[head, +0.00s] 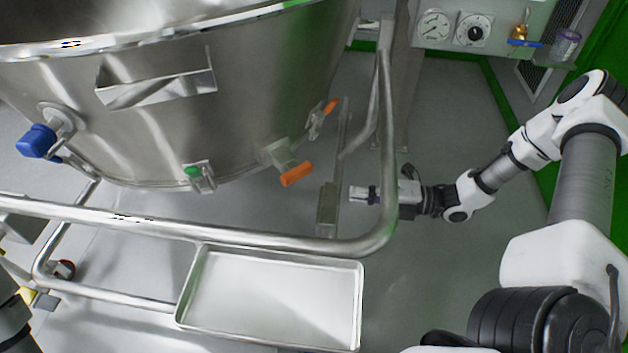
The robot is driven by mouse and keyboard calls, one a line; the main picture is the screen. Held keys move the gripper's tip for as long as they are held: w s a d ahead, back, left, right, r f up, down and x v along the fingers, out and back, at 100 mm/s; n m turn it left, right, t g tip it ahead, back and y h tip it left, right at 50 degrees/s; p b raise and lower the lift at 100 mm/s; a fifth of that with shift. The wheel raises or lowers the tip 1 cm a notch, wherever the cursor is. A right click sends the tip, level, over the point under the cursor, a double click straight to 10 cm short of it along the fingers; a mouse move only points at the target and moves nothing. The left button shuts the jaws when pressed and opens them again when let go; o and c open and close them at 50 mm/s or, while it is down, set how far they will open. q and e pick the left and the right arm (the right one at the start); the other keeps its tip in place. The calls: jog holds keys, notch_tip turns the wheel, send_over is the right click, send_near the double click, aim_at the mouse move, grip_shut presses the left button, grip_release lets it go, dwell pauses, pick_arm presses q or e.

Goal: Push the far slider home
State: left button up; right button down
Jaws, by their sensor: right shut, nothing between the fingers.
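On the steel vessel's lower wall, a fitting with an orange end (330,106) sits farther back; I take it for the far slider. A nearer fitting with a larger orange end (297,174) sticks out of the wall. A similar fitting with a green mark (193,172) is to the left, close against the wall. My right gripper (355,194) is shut and empty, pointing left, to the right of and below both orange ends, apart from them in the picture. Its tips are close to an upright grey post; whether they touch it I cannot tell. My left gripper is out of view.
The steel vessel (240,100) fills the upper left. A bent pipe rail (386,130) runs between it and my right forearm, then along the front. A bare tray (280,295) lies in front. A gauge panel (470,45) is at the back right. Grey floor is clear right of the rail.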

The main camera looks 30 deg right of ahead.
aim_at(304, 167)
jog(key=b+x, duration=0.1)
jog(key=x, duration=0.2)
jog(key=w+b+x, duration=0.1)
jog(key=b+x, duration=0.1)
jog(key=x, duration=0.1)
jog(key=d+b+x, duration=0.1)
jog(key=b+x, duration=0.1)
jog(key=x, duration=0.1)
jog(key=shift+w+a+f, duration=0.2)
jog(key=shift+w, duration=0.3)
jog(key=shift+w+r, duration=0.2)
jog(key=shift+w, duration=0.4)
jog(key=shift+w+f, duration=0.1)
jog(key=w+b, duration=0.2)
jog(key=w, duration=0.1)
jog(key=shift+w+a+f, duration=0.15)
jog(key=shift+w+a, duration=0.15)
jog(key=shift+a, duration=0.05)
jog(key=shift+w+d+r, duration=0.1)
jog(key=shift+w+r, duration=0.1)
jog(key=shift+w+d+r, duration=0.1)
jog(key=shift+r, duration=0.1)
